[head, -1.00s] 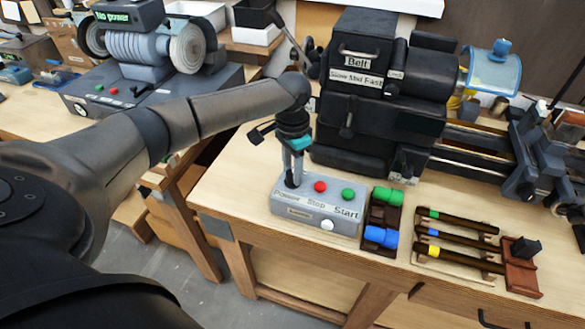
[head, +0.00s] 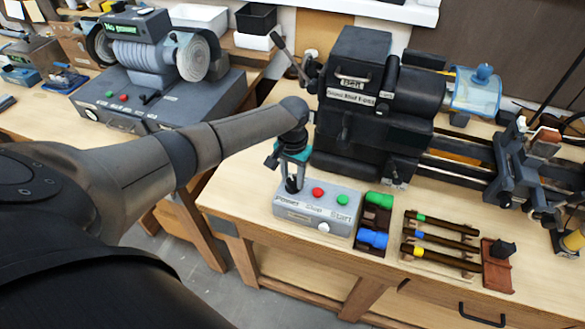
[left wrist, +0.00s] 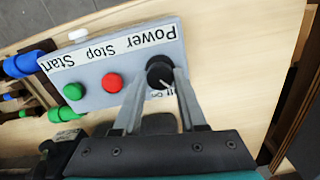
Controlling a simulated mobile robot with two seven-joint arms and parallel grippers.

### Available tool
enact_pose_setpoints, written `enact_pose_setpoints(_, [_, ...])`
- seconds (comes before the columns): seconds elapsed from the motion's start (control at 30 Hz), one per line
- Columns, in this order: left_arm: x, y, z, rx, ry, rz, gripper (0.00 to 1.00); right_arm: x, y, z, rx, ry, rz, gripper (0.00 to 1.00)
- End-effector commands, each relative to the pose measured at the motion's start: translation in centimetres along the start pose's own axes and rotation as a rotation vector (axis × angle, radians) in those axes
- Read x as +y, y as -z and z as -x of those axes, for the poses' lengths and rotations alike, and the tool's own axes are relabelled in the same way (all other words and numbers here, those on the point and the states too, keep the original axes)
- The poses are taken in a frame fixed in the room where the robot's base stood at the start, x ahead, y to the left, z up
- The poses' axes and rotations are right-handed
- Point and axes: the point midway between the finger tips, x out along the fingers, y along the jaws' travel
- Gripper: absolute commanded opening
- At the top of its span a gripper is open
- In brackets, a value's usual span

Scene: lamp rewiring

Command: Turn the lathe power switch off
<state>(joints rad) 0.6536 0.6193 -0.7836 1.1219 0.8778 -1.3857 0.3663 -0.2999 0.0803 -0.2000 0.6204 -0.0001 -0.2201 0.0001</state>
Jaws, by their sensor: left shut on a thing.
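The lathe control box (head: 290,213) is a grey box on the bench front, labelled Power, Stop and Start. Its black power knob (left wrist: 159,72) sits under the Power label, beside a red button (left wrist: 112,83) and a green button (left wrist: 73,92). My left gripper (head: 293,180) reaches down onto the knob from above. In the left wrist view its two fingers (left wrist: 157,84) are on either side of the knob, shut on it. An "On" mark shows beside the knob, partly hidden by the fingers. My right gripper is in neither view.
The black lathe (head: 365,110) stands behind the box. Right of the box are a dark holder with green and blue pieces (head: 374,220) and a rack of dark rods (head: 438,240). A grinder (head: 150,60) reading "No power" stands on the left bench.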

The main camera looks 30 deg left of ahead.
Motion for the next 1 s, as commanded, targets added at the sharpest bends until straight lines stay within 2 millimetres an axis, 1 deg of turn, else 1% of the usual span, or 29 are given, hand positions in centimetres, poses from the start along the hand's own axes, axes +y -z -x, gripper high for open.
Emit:
enact_pose_setpoints(0.03, [0.1,0.0,0.3,-0.001,-0.002,0.028,0.00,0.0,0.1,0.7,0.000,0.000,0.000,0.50])
enact_pose_setpoints(0.3, [0.0,0.1,0.2,0.002,-0.001,0.133,0.00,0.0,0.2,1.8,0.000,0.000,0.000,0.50])
enact_pose_setpoints(0.83, [0.0,0.2,0.1,0.004,-0.001,0.161,0.00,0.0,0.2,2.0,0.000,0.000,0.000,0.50])
enact_pose_setpoints(0.87, [0.0,0.2,0.1,0.004,-0.001,0.161,0.42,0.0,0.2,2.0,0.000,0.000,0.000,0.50])
enact_pose_setpoints(1.0, [0.0,0.1,0.1,0.004,-0.001,0.160,0.58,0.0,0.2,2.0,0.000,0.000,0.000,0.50])
